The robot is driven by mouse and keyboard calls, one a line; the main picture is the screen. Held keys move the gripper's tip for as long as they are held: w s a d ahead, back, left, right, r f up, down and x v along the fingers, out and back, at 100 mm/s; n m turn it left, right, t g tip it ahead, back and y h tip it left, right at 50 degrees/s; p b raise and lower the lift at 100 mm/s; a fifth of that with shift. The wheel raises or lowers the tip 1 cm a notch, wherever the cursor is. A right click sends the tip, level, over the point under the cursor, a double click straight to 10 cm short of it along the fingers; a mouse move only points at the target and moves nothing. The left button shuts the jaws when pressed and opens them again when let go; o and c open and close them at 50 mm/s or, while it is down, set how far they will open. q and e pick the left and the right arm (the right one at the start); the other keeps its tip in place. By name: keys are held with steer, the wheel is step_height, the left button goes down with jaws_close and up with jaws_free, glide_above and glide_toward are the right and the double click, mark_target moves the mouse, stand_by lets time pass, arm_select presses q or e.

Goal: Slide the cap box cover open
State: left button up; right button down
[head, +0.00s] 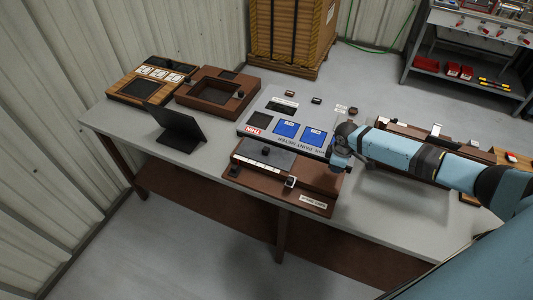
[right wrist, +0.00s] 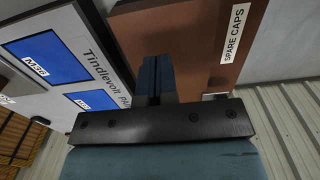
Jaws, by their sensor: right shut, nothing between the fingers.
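The brown cap box (head: 318,187) lies near the front edge of the grey table in the head view. A grey panel (head: 268,156) is at its upper left, and a small pale-framed knob or latch (head: 291,181) is near its middle. I cannot tell how far the cover is open. In the right wrist view, the brown box (right wrist: 180,35) carries a white "SPARE CAPS" label (right wrist: 235,33). My right gripper (head: 340,163) is shut and empty at the box's right end. Its closed fingers (right wrist: 154,66) overlap the brown surface; contact is unclear. My left gripper is out of view.
A white paint-meter board (head: 270,121) with blue squares lies directly behind the box. A black tablet stand (head: 178,130), a brown frame (head: 217,92) and a wooden tray (head: 150,80) are to the left. Table space (head: 205,165) left of the box is clear.

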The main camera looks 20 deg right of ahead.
steer(key=shift+s+d, duration=0.6)
steer(key=shift+s, duration=0.1)
steer(key=shift+s+d, duration=0.1)
steer(key=shift+s+d, duration=1.05)
steer(key=shift+s, duration=0.2)
steer(key=shift+w+a, duration=0.1)
steer(key=shift+w, duration=0.05)
steer(key=shift+w+a+r, duration=0.15)
steer(key=shift+w+a, duration=0.05)
step_height(320, 180, up, 8)
stand_by(0.5)
stand_by(0.3)
